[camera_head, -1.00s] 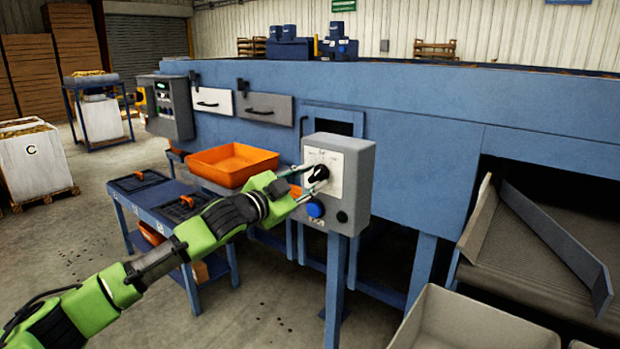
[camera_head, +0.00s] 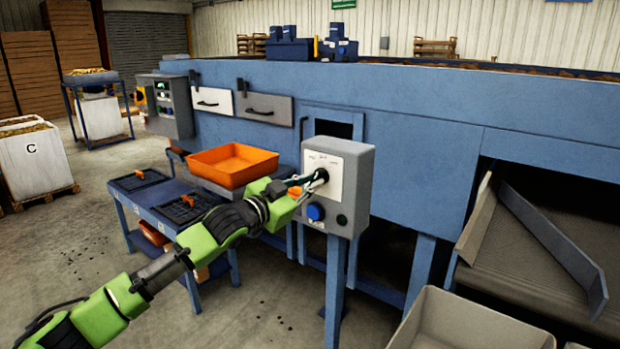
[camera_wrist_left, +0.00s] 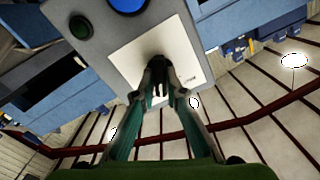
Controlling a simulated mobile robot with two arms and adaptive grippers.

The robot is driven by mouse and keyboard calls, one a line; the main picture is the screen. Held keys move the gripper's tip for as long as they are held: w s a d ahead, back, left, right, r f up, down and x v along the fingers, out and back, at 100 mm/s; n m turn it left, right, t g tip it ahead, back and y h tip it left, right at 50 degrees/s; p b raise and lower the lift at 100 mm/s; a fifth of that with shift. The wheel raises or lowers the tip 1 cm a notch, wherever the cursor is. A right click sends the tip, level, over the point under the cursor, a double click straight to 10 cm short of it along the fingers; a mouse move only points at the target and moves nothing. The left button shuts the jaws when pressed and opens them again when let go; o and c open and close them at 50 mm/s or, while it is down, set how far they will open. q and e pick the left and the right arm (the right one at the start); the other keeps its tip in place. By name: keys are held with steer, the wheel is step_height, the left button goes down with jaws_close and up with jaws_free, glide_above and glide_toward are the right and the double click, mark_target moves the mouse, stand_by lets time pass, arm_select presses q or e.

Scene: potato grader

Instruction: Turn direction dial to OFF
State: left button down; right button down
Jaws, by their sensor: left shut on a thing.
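The direction dial (camera_head: 321,175) is a black knob on the white plate of a grey control box (camera_head: 357,180). In the wrist view the dial (camera_wrist_left: 158,68) sits between the fingertips, partly hidden by them. My left gripper (camera_head: 308,184) reaches the box from the left and is shut on the dial. The left gripper (camera_wrist_left: 158,92) also fills the middle of the wrist view, with a finger on each side of the knob. The plate's markings are too small to read, so the dial's setting cannot be told. My right gripper is not in view.
A blue button (camera_head: 315,212) and a dark button (camera_head: 342,219) sit below the dial on the same box. An orange tray (camera_head: 232,181) stands left of the box near a blue bench (camera_head: 130,197). A grey bin (camera_head: 440,312) stands at the front right.

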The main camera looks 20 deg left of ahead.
arm_select(q)
steer(key=n+p, duration=0.2)
steer(key=n, duration=0.2)
steer(key=shift+n+p, duration=0.3)
steer(key=shift+p, duration=0.05)
stand_by(0.4)
steer(key=c, duration=2.1)
jaws_free()
steer(key=v, duration=1.2)
